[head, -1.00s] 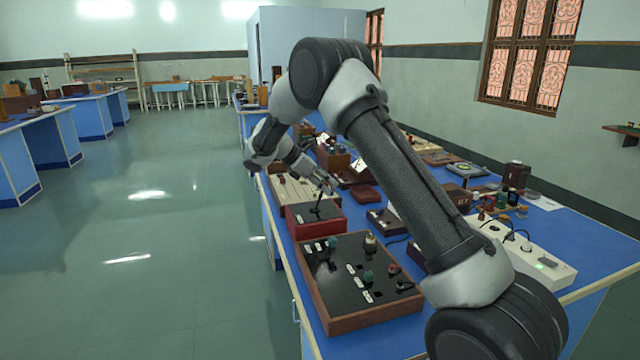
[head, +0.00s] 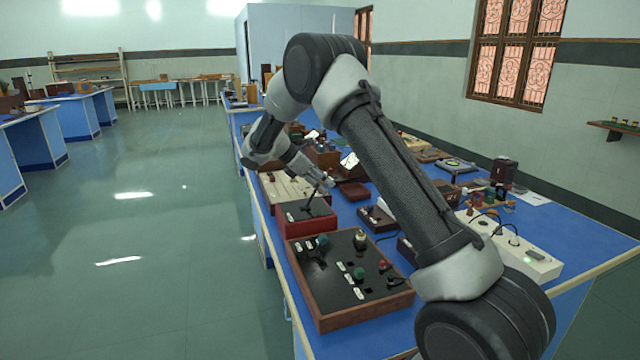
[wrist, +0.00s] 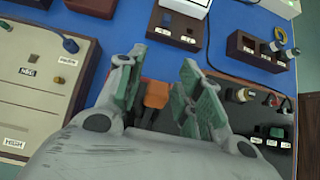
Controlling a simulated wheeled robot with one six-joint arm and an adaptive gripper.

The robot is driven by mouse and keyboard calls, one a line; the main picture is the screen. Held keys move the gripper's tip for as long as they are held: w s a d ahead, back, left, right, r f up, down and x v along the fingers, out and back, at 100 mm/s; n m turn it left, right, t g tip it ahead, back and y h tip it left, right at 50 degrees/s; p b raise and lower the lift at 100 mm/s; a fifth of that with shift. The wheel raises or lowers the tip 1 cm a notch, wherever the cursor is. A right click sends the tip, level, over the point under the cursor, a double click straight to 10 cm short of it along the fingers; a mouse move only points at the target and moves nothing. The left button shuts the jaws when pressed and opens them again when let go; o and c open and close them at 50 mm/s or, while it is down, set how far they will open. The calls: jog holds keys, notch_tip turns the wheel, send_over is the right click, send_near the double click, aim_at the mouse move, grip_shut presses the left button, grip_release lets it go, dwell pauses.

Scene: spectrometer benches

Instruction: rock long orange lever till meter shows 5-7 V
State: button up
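The orange lever's tip (wrist: 155,95) shows between my fingers in the wrist view. In the head view its dark stem (head: 310,203) rises from the black top of a red box (head: 305,226). My gripper (wrist: 162,70) is open, with its green-padded fingers on either side of the orange tip and a gap between the fingertips. In the head view my gripper (head: 326,182) is just above the red box, at the lever's upper end. A white-faced instrument (head: 349,160) stands behind; I cannot tell whether it is the meter, and no reading is legible.
A wooden-framed black panel (head: 345,275) with knobs sits in front of the red box. A cream panel (head: 285,187) lies beyond it. Small dark boxes (head: 375,217) stand to the right. Blue tabletop (wrist: 228,35) is bare between items.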

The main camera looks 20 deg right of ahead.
jog(key=shift+a, duration=0.1)
jog(key=v, duration=1.2)
dwell(1.4)
